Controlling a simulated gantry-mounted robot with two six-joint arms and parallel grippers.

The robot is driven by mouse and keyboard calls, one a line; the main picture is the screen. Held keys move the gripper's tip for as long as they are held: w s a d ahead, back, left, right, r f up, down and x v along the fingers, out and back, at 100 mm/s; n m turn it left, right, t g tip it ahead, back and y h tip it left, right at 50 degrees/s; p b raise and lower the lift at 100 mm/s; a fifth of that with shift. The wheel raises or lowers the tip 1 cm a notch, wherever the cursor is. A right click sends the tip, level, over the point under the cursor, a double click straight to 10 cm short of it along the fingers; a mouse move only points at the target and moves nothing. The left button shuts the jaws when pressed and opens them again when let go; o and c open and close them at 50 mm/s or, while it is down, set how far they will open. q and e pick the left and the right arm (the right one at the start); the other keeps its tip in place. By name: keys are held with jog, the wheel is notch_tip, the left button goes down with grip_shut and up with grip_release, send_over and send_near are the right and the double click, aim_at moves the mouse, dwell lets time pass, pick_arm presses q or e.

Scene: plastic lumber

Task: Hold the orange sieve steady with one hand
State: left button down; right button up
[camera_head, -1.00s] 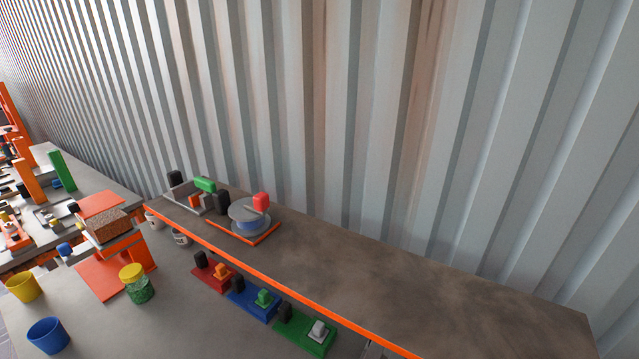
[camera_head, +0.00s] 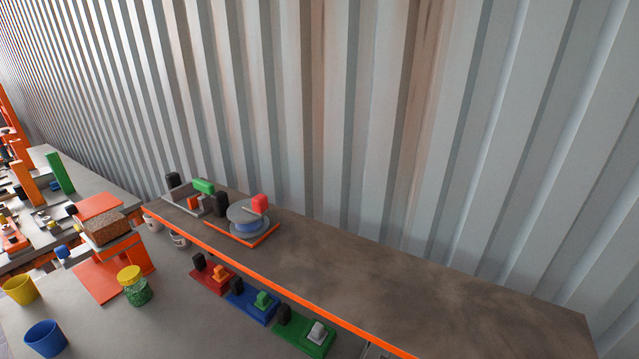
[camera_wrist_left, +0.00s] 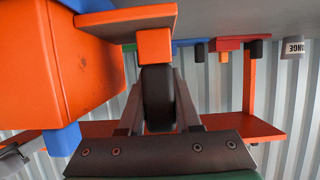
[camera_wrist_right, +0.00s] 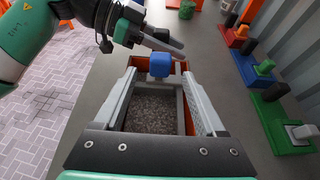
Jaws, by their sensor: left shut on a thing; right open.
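The orange sieve (camera_wrist_right: 131,74) is in the right wrist view, with a grey inner frame around dark gravel and a blue block (camera_wrist_right: 160,66) on its far rim. An orange body, apparently the sieve, fills the left of the left wrist view (camera_wrist_left: 60,65). My left gripper (camera_wrist_left: 158,92) is shut on a dark rounded piece (camera_wrist_left: 157,108), apparently the sieve's handle, beside an orange block (camera_wrist_left: 154,45). How these join is partly hidden. My right gripper (camera_wrist_right: 158,82) is open, its fingers spread over the sieve; contact is unclear. Neither gripper shows in the head view.
A raised orange-edged shelf (camera_head: 420,275) runs along the corrugated wall. Red, blue and green bases (camera_head: 304,336) stand below it. An orange stand (camera_head: 97,283) with a brown block, a yellow-lidded green jar (camera_head: 137,291), a yellow cup (camera_head: 20,290) and a blue cup (camera_head: 46,338) are at left.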

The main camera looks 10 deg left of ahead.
jog(key=shift+x, duration=2.55)
grip_shut()
